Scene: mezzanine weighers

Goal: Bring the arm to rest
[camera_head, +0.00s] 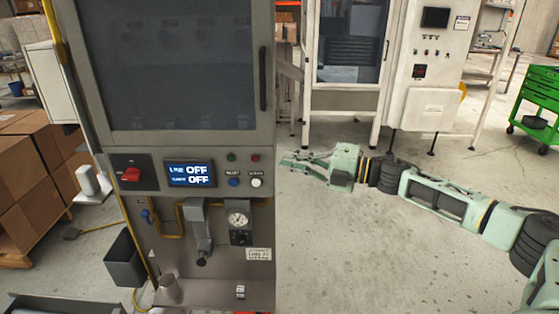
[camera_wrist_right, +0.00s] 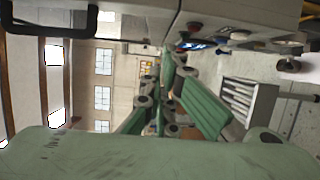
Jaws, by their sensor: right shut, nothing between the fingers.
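My right arm reaches in from the right in the head view, pale green with black joints. Its gripper (camera_head: 296,163) is shut and empty. It hangs in the air just right of the grey machine's control panel (camera_head: 190,175), pointing left. No contact with the machine shows. My left gripper is not in view. In the right wrist view the picture is turned sideways, and green parts of my own body fill the bottom and middle.
The grey machine (camera_head: 262,130) stands close at left, with a door handle, red switch (camera_head: 131,174), buttons and gauge (camera_head: 238,219). A second machine (camera_head: 425,75) stands behind. A green tool cart (camera_head: 540,95) is at far right. Boxes (camera_head: 28,160) are at left. Floor below my arm is clear.

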